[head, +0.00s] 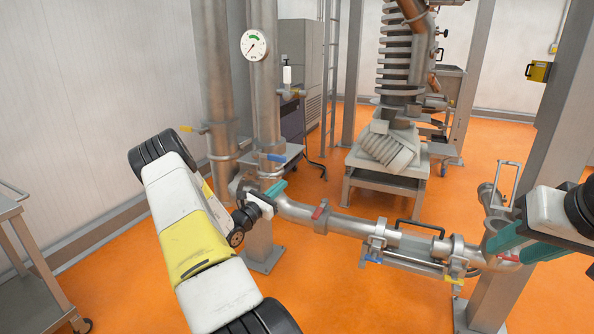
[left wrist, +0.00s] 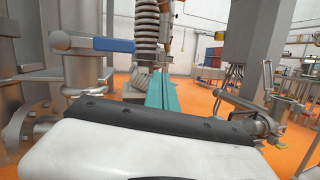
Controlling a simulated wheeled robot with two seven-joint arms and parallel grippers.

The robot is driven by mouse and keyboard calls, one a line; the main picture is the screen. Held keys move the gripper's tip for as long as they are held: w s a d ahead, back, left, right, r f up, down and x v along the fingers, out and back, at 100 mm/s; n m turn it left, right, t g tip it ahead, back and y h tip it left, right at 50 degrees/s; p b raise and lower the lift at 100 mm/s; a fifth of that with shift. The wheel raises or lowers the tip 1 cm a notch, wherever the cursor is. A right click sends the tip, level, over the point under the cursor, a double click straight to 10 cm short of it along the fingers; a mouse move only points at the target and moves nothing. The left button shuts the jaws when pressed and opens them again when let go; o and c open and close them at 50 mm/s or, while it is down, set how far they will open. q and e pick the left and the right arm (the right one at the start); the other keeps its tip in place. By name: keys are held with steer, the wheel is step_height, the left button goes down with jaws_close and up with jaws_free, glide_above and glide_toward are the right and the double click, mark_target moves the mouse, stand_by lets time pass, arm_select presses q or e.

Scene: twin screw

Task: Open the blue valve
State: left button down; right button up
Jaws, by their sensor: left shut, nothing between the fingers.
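A blue valve handle (head: 277,158) sits on the vertical steel pipe at the left of the head view. It shows large in the left wrist view (left wrist: 114,45), level and to the left of the fingers. A second, small blue handle (head: 373,260) is on the low horizontal pipe. My left gripper (head: 276,188) has its teal fingers shut and empty, just below the upper blue handle in the head view; they look apart from it. In the left wrist view its fingers (left wrist: 160,92) lie together. My right gripper (head: 504,250) has its teal fingers spread near the right pipe end.
A red handle (head: 320,210) and a yellow handle (head: 455,281) are on the low pipe. Another yellow handle (head: 192,129) is on the left pipe. A gauge (head: 254,44) is above. A metal cart (head: 12,212) stands at the left. Orange floor is free at the front.

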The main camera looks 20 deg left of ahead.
mark_target(270, 156)
arm_select(q)
steer(key=s+a+f+n+y, duration=0.1)
steer(key=a+f+n+y, duration=0.3)
steer(key=a+y, duration=0.1)
steer(key=shift+s+a+f+t, duration=0.35)
steer(key=shift+a+t, duration=0.05)
steer(key=shift+a, duration=0.45)
steer(key=shift+w, duration=0.1)
steer(key=w+r, duration=0.6)
steer(key=w, duration=0.3)
steer(key=shift+w+r, duration=0.25)
steer(key=shift+w, duration=0.05)
